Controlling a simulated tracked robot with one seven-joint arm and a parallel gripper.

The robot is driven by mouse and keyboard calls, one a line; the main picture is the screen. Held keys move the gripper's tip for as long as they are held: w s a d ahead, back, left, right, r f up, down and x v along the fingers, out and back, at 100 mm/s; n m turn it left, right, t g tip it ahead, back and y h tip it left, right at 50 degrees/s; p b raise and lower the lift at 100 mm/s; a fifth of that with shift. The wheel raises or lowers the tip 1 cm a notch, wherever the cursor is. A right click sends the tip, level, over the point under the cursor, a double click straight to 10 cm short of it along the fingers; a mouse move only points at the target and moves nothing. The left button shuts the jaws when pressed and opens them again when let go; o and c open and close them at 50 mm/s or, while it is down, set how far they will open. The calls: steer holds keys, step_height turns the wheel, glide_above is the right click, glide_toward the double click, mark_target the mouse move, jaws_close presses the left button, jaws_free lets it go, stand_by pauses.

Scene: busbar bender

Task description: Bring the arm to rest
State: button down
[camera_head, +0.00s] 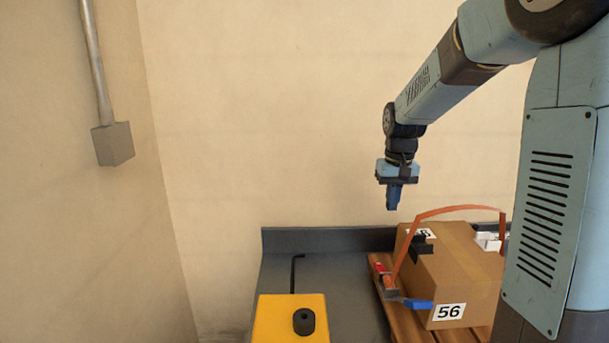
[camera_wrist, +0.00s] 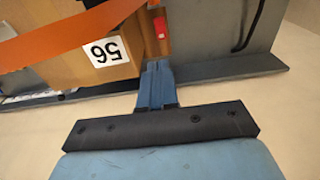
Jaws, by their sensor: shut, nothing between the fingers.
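My arm reaches in from the upper right in the head view. My gripper (camera_head: 394,205) points down and hangs in the air above the back of the bench, to the left of the cardboard box. Its blue fingers are together with nothing between them. The wrist view also shows my gripper (camera_wrist: 158,66) with its fingers closed, the bench and box beyond it. My gripper appears apart from everything around it.
A cardboard box (camera_head: 465,262) labelled 56 sits on a wooden pallet (camera_head: 400,322), with an orange strap (camera_head: 455,208) arching over it. A yellow block (camera_head: 275,320) with a black knob (camera_head: 304,321) and a bent black rod (camera_head: 293,272) are on the grey bench (camera_head: 345,290). A grey wall box (camera_head: 113,144) hangs left.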

steer(key=s+r+t, duration=0.2)
steer(key=s+r, duration=0.2)
steer(key=s, duration=0.8)
steer(key=s+r+t, duration=0.2)
steer(key=s+r, duration=0.2)
steer(key=s, duration=0.9)
steer(key=shift+s+t, duration=0.25)
steer(key=shift+t, duration=0.05)
steer(key=c, duration=1.8)
jaws_free()
steer(key=shift+s+a+f, duration=0.1)
steer(key=shift+s, duration=0.5)
steer(key=shift+c, duration=0.2)
steer(key=shift+o, duration=1.5)
steer(key=shift+w, duration=0.15)
steer(key=o, duration=0.7)
steer(key=shift+g, duration=0.5)
steer(key=w, duration=0.6)
steer(key=shift+w, duration=0.35)
steer(key=shift+c, duration=0.2)
steer(key=g, duration=0.4)
glide_above(378, 261)
step_height(378, 261, down, 16)
step_height(378, 261, down, 13)
steer(key=shift+s+a+f, duration=0.1)
steer(key=shift+f, duration=0.05)
